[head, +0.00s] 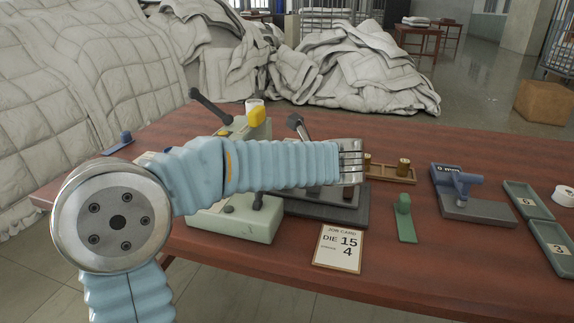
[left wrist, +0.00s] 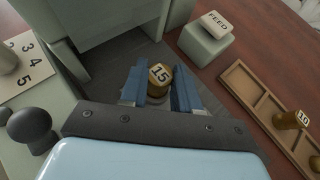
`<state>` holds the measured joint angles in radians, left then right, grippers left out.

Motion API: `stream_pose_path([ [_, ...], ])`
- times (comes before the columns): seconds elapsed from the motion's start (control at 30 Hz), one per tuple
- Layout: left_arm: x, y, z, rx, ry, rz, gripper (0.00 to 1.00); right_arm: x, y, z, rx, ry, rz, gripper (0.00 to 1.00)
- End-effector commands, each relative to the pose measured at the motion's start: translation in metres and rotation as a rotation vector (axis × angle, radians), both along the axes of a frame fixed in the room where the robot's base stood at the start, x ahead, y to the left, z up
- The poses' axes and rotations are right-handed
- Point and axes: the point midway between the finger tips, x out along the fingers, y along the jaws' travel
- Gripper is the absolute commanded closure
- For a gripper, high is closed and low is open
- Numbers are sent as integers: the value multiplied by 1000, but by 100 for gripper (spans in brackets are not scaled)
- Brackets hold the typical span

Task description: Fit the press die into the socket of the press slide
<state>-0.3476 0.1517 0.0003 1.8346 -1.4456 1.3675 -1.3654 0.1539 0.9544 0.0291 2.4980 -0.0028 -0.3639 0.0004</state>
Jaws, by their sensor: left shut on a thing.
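A brass press die marked 15 (left wrist: 160,77) is between the blue fingers of my left gripper (left wrist: 158,90) in the left wrist view. The gripper is shut on it, and its numbered face shows. A grey round part (left wrist: 156,99) shows just under the die; I cannot tell whether the die sits in it. In the head view my left gripper (head: 352,162) is over the dark base (head: 325,212) beside the pale green press (head: 238,222), and the die is hidden. The slide's socket is not clearly seen. My right gripper is not in view.
A wooden die tray (left wrist: 246,88) holds a die marked 10 (left wrist: 290,119). A job card (head: 338,249) reads die 15 and 4. The table's front right is clear.

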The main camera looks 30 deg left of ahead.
Motion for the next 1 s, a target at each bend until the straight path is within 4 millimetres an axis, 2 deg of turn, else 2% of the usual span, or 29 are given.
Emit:
stream_pose_path([
  [0.23,0,0,-7,0,0,0,100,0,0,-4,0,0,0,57],
  [0.27,0,0,-6,0,0,0,65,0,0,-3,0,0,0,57],
  [0.43,0,0,-6,0,0,0,39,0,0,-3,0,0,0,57],
  [0.77,-1,-3,-4,0,0,-1,39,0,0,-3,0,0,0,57],
  [0.87,-6,-11,2,-1,-2,-2,39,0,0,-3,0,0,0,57],
  [1.0,-20,-35,17,-1,-3,-4,39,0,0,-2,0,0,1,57],
])
